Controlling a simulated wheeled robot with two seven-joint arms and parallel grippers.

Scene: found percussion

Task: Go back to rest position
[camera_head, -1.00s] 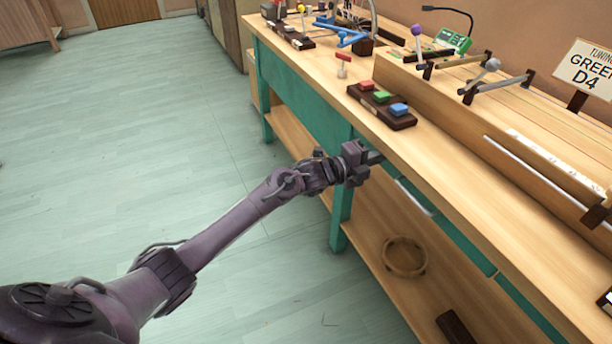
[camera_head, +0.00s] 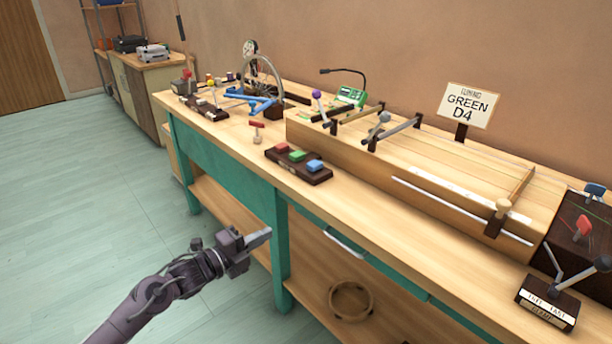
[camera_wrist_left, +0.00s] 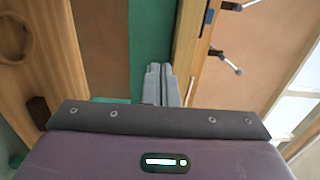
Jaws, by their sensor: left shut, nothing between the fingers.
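My left gripper (camera_head: 260,238) is in the lower left of the head view, in front of the workbench (camera_head: 222,160) and below its top edge. Its fingers are shut together with nothing between them. In the left wrist view the two grey fingers of my left gripper (camera_wrist_left: 162,84) lie side by side, pointing at the bench's green front. The gripper looks apart from the bench. My right gripper is in neither view.
On the bench top are a block with red, green and blue buttons (camera_head: 299,164), a long wooden stringed box (camera_head: 400,175) and a sign reading GREEN D4 (camera_head: 468,105). A wooden ring (camera_head: 350,300) lies on the lower shelf. The floor (camera_head: 90,200) at left is clear.

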